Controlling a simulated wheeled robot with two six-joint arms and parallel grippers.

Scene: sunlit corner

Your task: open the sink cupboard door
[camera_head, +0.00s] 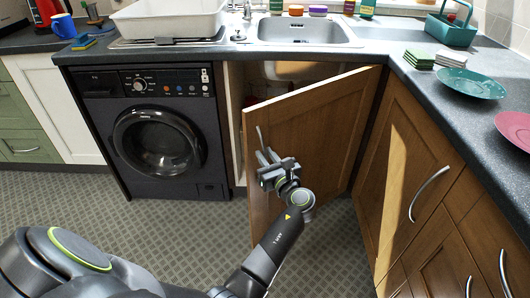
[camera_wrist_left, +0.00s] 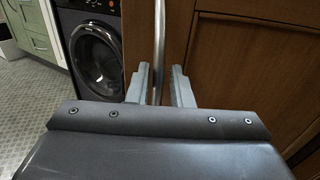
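The sink cupboard door (camera_head: 322,130) is brown wood and stands partly open below the sink, swung out from its right side. Its metal handle (camera_head: 260,138) is a thin upright bar near the door's free left edge. My left gripper (camera_head: 266,160) is at the handle, in front of the door. In the left wrist view the handle (camera_wrist_left: 159,45) runs between the two fingers of my left gripper (camera_wrist_left: 162,82), which stand apart with a small gap beside the bar. My right gripper is not in view.
A black washing machine (camera_head: 155,132) stands left of the open cupboard. A brown cupboard (camera_head: 408,175) with a curved handle stands close on the right. The sink (camera_head: 300,30) and worktop are above. The tiled floor (camera_head: 190,232) before the machine is clear.

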